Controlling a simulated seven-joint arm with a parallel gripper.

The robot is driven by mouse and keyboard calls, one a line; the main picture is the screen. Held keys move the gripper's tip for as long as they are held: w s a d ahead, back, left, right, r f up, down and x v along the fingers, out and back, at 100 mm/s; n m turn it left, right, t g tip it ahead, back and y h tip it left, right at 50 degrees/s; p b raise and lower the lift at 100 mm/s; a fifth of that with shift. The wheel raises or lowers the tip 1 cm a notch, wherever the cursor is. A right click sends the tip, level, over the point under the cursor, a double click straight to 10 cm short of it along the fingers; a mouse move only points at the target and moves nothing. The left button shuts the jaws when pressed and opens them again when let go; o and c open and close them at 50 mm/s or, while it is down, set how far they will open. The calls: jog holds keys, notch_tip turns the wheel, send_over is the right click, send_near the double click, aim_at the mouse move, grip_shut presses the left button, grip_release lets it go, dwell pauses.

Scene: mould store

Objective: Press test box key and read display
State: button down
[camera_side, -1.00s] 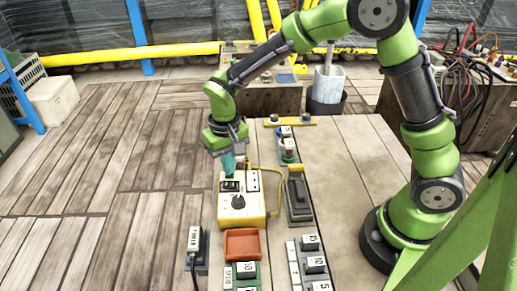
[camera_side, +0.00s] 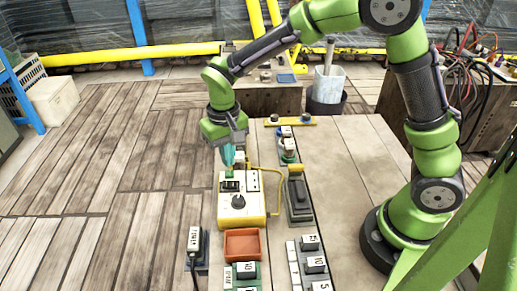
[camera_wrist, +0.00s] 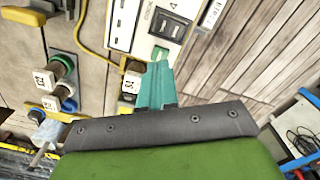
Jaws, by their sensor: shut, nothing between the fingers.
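The test box (camera_side: 256,206) is a cream box with yellow edges. It stands on the near left part of the table. Its top carries a black round knob (camera_side: 238,202), a dark rectangular panel (camera_side: 230,186) and a white strip with dark marks. I cannot make out any display reading. My gripper (camera_side: 228,165) points down, its teal fingers together and empty, at the box's far left edge by the dark panel. Whether the tips touch the box is unclear. In the wrist view the shut fingers (camera_wrist: 157,66) lie just short of a dark panel (camera_wrist: 160,53) on the box (camera_wrist: 122,25).
An orange tray (camera_side: 242,245) lies in front of the box. A dark device with a yellow end (camera_side: 298,195) stands to its right, with a yellow cable between. Numbered blocks (camera_side: 316,264) are at the near edge. The table's right middle is clear.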

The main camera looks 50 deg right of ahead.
jog(key=shift+r, duration=1.8)
jog(key=s+d+r+t+y, duration=0.1)
jog(key=s+d+r+t, duration=0.2)
jog(key=s, duration=0.5)
jog(key=s+d+r+m+t+y, duration=0.1)
jog(key=s+d+r+t, duration=0.3)
jog(key=s+d+r, duration=0.2)
notch_tip(320, 180, up, 3)
jog(key=s, duration=0.2)
jog(key=shift+s+f, duration=0.2)
jog(key=shift+s, duration=0.15)
